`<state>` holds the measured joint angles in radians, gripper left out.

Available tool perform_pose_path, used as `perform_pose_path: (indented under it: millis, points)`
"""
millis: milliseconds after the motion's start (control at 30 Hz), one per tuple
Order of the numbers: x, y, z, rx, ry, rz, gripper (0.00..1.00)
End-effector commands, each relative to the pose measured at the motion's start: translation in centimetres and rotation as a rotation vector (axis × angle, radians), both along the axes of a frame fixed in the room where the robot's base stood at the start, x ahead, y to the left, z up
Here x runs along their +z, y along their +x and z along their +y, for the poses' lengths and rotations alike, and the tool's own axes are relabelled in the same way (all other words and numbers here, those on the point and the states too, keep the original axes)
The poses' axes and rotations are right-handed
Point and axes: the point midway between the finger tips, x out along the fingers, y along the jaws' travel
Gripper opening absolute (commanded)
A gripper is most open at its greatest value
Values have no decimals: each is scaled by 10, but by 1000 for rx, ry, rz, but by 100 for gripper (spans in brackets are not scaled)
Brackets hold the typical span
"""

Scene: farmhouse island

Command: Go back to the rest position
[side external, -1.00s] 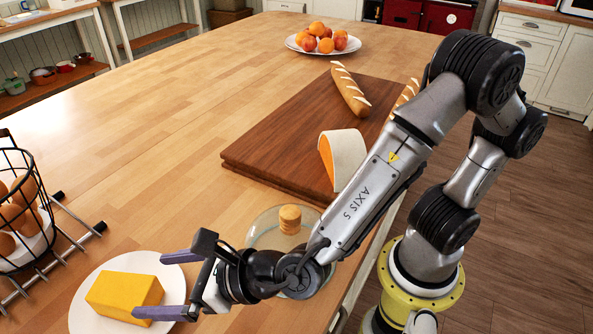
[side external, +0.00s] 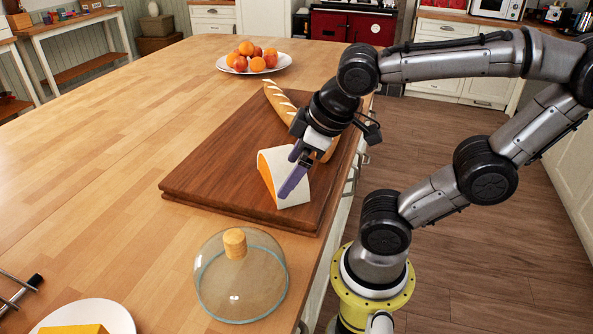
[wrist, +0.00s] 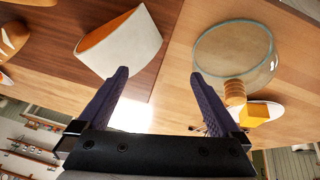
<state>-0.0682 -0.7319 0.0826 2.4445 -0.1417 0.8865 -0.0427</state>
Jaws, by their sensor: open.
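My gripper (side external: 293,172) is open and empty, with its purple fingers pointing down and left. In the side view it shows in front of the orange-and-white cheese wedge (side external: 266,173) on the dark cutting board (side external: 215,168). In the wrist view the gripper (wrist: 158,88) has nothing between its fingers. The wedge (wrist: 125,42) shows beyond the left finger and the glass dome (wrist: 236,50) beyond the right one. I cannot tell the exact gap between fingers and wedge.
The glass dome with a wooden knob (side external: 235,243) stands on the island near the board. A white plate (side external: 112,312) with a yellow block (side external: 72,329) is at the lower left. Bread (side external: 279,101) lies on the board, and a fruit plate (side external: 280,66) is behind.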

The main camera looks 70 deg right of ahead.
Motion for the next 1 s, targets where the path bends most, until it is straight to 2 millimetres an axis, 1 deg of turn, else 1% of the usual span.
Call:
perform_pose_path:
  millis: [33, 100, 200, 1000]
  points:
    - [1, -6, 3, -58, 60, -13, 100]
    - [2, -10, 8, -107, 119, -23, 100]
    - [2, -13, 12, -137, 159, -28, 100]
    - [3, -13, 12, -136, 160, -28, 100]
